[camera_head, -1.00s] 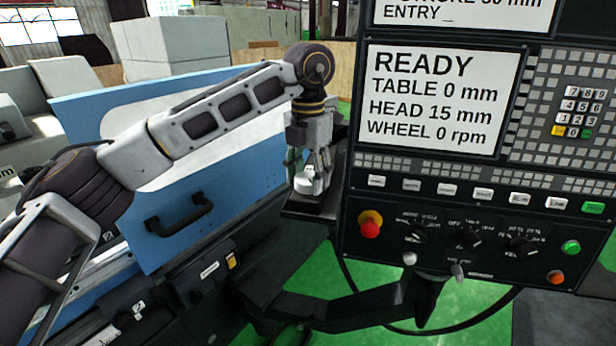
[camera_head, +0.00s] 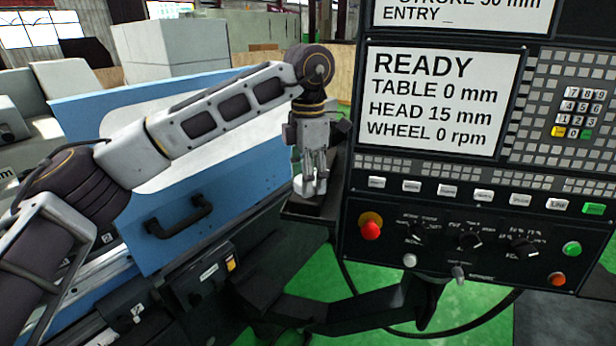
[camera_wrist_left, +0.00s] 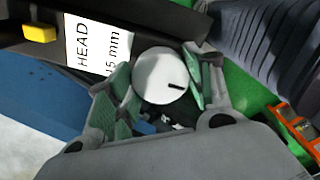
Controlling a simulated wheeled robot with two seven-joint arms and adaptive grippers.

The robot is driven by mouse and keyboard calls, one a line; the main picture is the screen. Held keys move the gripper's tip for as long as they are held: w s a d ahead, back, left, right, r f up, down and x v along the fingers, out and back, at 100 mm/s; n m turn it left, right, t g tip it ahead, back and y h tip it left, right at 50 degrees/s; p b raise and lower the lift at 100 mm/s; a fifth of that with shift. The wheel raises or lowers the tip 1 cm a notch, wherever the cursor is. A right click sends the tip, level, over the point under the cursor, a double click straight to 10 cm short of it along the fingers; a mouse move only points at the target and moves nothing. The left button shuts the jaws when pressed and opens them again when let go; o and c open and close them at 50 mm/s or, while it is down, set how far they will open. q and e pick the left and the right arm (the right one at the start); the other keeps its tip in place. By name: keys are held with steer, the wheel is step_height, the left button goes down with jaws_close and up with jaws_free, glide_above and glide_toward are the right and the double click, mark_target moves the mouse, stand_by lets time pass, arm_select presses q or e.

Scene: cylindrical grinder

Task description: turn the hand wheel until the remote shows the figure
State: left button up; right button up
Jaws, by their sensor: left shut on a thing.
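My left gripper (camera_head: 312,180) points down at a pale hand wheel (camera_head: 309,187) on a dark ledge left of the control panel. In the left wrist view the hand wheel (camera_wrist_left: 161,76) is a round white disc with a short black mark toward its right. The fingers of my left gripper (camera_wrist_left: 158,88) are shut on it, one green pad on each side. Beside the wheel, the remote's white display (camera_wrist_left: 97,45) reads HEAD and what looks like 15 mm, partly cut off. My right gripper is in neither view.
The control panel (camera_head: 480,180) stands close to the right of my left gripper; its screen (camera_head: 437,98) reads READY, TABLE 0 mm, HEAD 15 mm, WHEEL 0 rpm. A blue machine door (camera_head: 230,180) with a black handle (camera_head: 180,217) is at left. A yellow part (camera_wrist_left: 39,34) sits near the remote's display.

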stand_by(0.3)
arm_select(q)
steer(key=o, duration=1)
steer(key=shift+o, duration=0.2)
steer(key=shift+r, duration=0.1)
step_height(320, 180, up, 12)
stand_by(2.0)
